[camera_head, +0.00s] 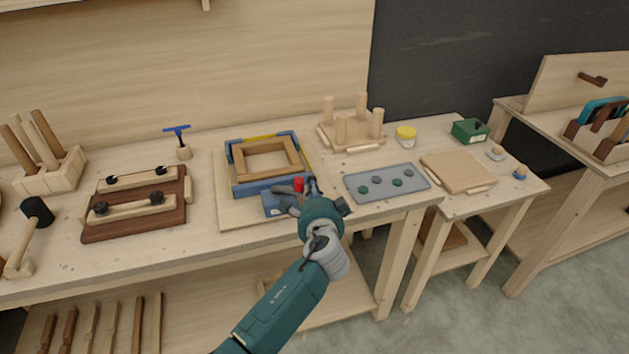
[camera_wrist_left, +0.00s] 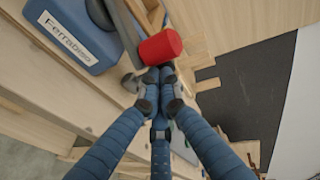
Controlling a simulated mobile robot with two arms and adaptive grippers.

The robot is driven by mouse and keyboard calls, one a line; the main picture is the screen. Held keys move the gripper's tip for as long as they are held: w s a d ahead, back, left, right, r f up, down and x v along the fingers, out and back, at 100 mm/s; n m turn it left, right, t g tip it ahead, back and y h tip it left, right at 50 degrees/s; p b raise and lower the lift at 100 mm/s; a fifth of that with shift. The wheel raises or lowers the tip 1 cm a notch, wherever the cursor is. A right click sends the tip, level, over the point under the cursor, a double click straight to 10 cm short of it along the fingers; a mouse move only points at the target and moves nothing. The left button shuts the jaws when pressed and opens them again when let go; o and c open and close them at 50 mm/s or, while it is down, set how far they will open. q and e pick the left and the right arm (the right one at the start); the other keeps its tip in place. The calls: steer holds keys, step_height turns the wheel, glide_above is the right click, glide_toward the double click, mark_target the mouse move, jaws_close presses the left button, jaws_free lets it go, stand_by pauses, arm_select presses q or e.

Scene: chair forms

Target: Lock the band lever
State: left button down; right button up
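The band clamp's blue housing (camera_head: 274,204) sits at the front of the blue-cornered band around a wooden frame (camera_head: 265,160). In the left wrist view the housing (camera_wrist_left: 75,32) carries a white label, and a grey lever (camera_wrist_left: 124,30) beside it ends near a red knob (camera_wrist_left: 160,47). The red knob (camera_head: 298,184) also shows in the head view, close to my left gripper (camera_head: 303,193). In the wrist view the left gripper's fingertips (camera_wrist_left: 155,78) are drawn together just below the knob, with nothing visible between them. Whether they touch it is unclear. My right gripper is out of view.
A grey tray (camera_head: 358,195) with several round pieces lies to the right. A pegged wooden stand (camera_head: 328,134) is behind it. A dark wooden board (camera_head: 120,230) with knobbed bars is to the left. The workbench's front edge is close under my arm.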

arm_select(q)
steer(key=shift+w+a+r+g+p, duration=0.1)
steer(key=shift+w+r+g+p, duration=0.25)
steer(key=shift+g+p, duration=0.2)
steer(key=shift+w+f, duration=0.1)
steer(key=shift+w, duration=0.15)
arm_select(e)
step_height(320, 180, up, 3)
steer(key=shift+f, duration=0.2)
arm_select(q)
steer(key=shift+a, duration=0.1)
